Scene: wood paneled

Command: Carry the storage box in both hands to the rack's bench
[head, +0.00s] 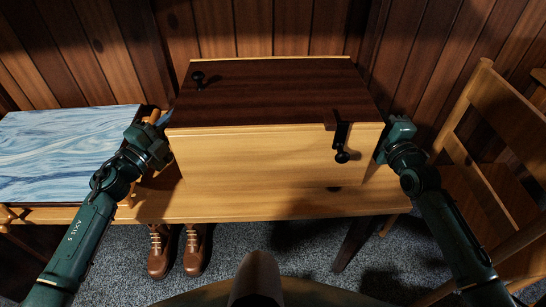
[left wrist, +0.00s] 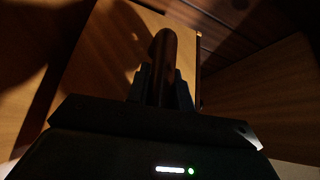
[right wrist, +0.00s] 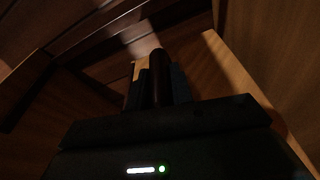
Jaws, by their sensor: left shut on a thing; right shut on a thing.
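The storage box (head: 275,150) is pale wood with a dark brown lid (head: 270,92). It is level over the rack's pale wooden bench (head: 270,205); I cannot tell whether its underside touches the bench. My left gripper (head: 157,125) is at the box's left side, shut on a dark rounded handle (left wrist: 164,55), seen between its fingers in the left wrist view. My right gripper (head: 384,136) is at the right side, shut on a similar dark handle (right wrist: 157,75) in the right wrist view. The box hides the back of the bench.
A blue marbled surface (head: 65,150) lies at left. Brown shoes (head: 178,250) stand below the bench. A wooden chair (head: 480,150) is close at right. A paneled wall (head: 270,25) is behind.

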